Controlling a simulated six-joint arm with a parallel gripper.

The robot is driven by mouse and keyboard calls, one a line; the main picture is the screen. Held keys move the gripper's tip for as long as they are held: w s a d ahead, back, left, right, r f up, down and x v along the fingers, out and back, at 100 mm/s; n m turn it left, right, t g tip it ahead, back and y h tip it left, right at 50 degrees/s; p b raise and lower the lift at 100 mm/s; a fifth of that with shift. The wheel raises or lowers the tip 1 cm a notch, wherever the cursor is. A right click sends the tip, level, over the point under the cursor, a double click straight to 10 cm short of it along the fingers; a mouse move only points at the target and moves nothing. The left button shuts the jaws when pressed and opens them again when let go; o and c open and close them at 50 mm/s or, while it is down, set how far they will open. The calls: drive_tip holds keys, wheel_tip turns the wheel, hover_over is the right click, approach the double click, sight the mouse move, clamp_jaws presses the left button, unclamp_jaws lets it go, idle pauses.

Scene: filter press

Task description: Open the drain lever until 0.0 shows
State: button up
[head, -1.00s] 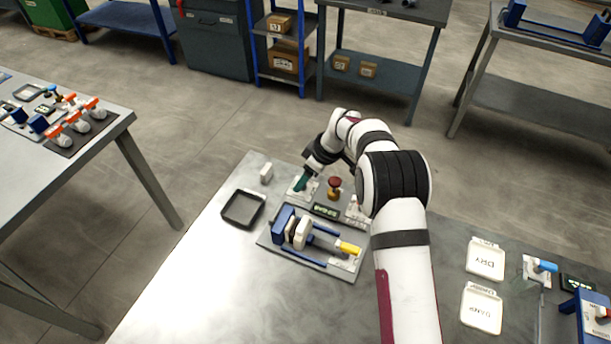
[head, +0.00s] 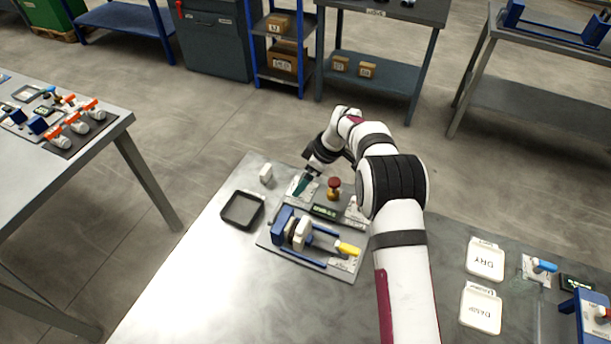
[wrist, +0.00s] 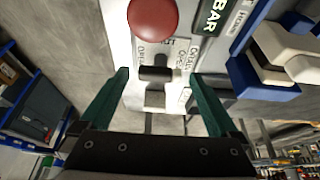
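My gripper (wrist: 160,74) has two green fingers, spread apart with a gap between them in the wrist view. A short black lever (wrist: 155,73), apparently the drain lever, shows between the fingertips, above a grey block on a white labelled plate (wrist: 182,50). I cannot tell if either finger touches it. In the head view my gripper (head: 301,186) points down at the plate at the back of the press board, and the lever cannot be made out there. The dark display (head: 325,210) is too small to read; in the wrist view only "BAR" shows on it (wrist: 210,17).
A red knob (wrist: 153,15) stands beside the lever and shows in the head view (head: 334,183). The blue press (head: 284,221) with a yellow handle (head: 348,249) is in front. A black tray (head: 242,209) and a small white block (head: 266,173) are to the left.

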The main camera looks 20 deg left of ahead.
drive_tip(key=v, duration=1.5)
drive_tip(key=shift+d+r, duration=0.2)
drive_tip(key=shift+r, duration=0.15)
